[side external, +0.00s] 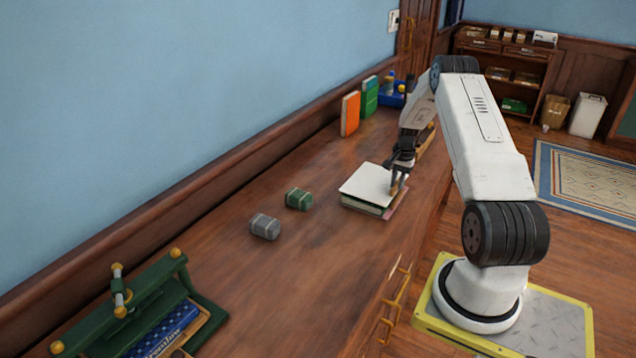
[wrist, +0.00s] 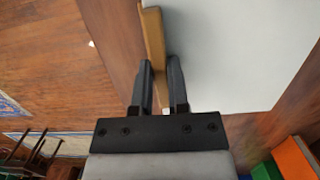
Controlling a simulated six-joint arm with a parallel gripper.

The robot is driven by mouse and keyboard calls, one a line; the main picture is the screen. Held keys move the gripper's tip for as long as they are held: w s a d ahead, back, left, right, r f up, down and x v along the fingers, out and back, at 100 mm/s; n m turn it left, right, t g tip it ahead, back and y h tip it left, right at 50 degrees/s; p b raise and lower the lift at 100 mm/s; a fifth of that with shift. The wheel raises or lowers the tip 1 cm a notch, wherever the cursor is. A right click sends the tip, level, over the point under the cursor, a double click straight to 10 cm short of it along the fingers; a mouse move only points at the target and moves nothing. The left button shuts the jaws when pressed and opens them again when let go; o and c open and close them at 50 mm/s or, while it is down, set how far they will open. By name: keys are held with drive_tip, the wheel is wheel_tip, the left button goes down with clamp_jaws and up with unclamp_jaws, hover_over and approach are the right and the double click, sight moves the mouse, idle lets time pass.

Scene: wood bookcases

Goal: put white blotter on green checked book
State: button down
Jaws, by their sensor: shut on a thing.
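The white blotter (side external: 366,181) is a flat white slab in the side external view. It lies level over a low stack with a green edge (side external: 362,208), which looks like the green book. Its cover is mostly hidden under the blotter, so I cannot see a check pattern or tell whether the two touch. My gripper (side external: 398,181) is at the blotter's right edge. In the wrist view my gripper (wrist: 160,75) is shut on the tan edge strip of the blotter (wrist: 240,50), with one finger on each side.
A pinkish edge (side external: 397,204) shows at the stack's right. Green (side external: 298,199) and grey (side external: 265,226) bundles lie to its left. Orange (side external: 350,114) and green (side external: 370,97) books stand behind, near a blue bin (side external: 392,96). A green press (side external: 125,300) stands front left. Bare wood lies between.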

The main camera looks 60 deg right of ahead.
drive_tip(key=shift+f, duration=0.4)
drive_tip(key=shift+f, duration=0.1)
drive_tip(key=c, duration=0.6)
unclamp_jaws()
drive_tip(key=r, duration=0.4)
drive_tip(key=d+r, duration=0.1)
drive_tip(key=r, duration=0.7)
drive_tip(key=shift+d, duration=0.4)
